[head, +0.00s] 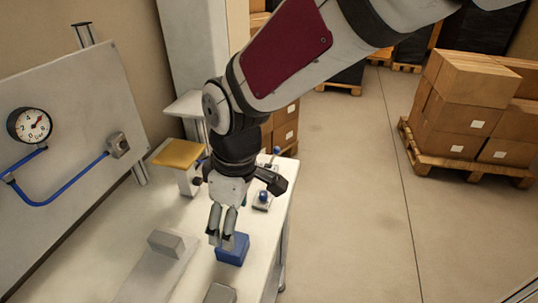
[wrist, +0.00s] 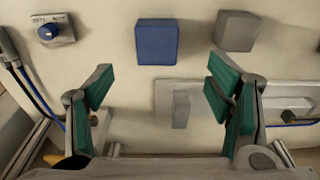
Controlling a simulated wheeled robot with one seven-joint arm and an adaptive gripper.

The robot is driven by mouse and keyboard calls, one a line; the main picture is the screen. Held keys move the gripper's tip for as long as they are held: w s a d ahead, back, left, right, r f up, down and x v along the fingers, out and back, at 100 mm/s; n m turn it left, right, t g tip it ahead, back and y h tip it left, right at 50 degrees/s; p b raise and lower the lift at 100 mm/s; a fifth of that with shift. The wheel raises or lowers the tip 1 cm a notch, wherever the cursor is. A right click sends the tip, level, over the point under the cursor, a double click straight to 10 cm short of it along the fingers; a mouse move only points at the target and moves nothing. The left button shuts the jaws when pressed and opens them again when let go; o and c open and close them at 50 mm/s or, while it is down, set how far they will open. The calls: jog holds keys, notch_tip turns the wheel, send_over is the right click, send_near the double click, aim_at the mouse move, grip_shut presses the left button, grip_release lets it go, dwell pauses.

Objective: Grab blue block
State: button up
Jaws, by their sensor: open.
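The blue block (head: 233,249) lies on the white table near its right edge in the head view. In the wrist view the blue block (wrist: 157,42) sits ahead of the fingertips, between their lines and a little left of centre. My gripper (head: 227,240) is above the table, pointing down, right beside the block in the head view. In the wrist view my gripper (wrist: 155,85) has its two green-padded fingers wide apart with nothing between them. The block is apart from both fingers there.
A grey block (wrist: 237,31) lies right of the blue block in the wrist view. A grey fixture with an upright piece (head: 168,243) is on the table (head: 103,238). A blue-knobbed box (head: 262,200) stands near the table's right edge. A gauge panel (head: 75,120) stands at left.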

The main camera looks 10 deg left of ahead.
aim_at(237, 257)
jog(key=f, duration=0.3)
jog(key=a+f, duration=0.1)
jog(key=f, duration=0.6)
jog(key=shift+w+a+f, duration=0.15)
jog(key=shift+w+f, duration=0.15)
jog(key=shift+f, duration=0.1)
jog(key=c, duration=1.4)
